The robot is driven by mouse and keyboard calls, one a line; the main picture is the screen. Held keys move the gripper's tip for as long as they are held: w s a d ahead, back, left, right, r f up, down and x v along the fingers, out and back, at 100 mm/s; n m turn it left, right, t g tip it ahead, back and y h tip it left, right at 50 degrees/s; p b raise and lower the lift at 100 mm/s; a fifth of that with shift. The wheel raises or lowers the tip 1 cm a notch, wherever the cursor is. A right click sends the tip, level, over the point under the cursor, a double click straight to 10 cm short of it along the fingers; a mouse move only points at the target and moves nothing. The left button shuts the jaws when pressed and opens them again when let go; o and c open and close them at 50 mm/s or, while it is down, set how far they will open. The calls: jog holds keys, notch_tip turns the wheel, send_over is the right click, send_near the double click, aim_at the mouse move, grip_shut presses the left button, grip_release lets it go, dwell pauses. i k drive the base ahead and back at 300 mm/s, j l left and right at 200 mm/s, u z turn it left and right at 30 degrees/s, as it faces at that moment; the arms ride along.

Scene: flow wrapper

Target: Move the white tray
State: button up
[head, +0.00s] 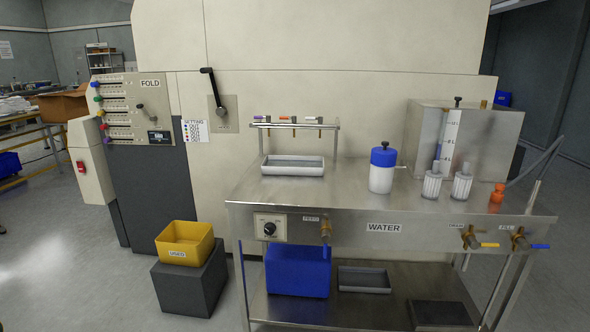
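A shallow white-grey tray (293,171) sits on the left part of the steel table top, under a small rack (296,124) with several coloured taps. It looks empty. My gripper is not in view.
The steel table (345,200) also bears a white bottle with a blue lid (382,170), two clear filter cups, an orange piece (497,194) and a metal tank (425,135). A yellow bin (184,243) stands on a dark block at left. The left floor is clear.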

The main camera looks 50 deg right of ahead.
aim_at(281, 165)
jog(key=i+l+z, duration=0.1)
jog(key=l, duration=0.35)
jog(key=i+l+z, duration=0.1)
jog(key=i+l, duration=0.15)
jog(key=l, duration=0.2)
jog(key=i+l+z, duration=0.1)
jog(key=l, duration=0.3)
jog(key=i+l+z, duration=0.1)
jog(key=i+l, duration=0.25)
jog(key=i+l+z, duration=0.1)
jog(key=i+l, duration=0.15)
jog(key=l, duration=0.2)
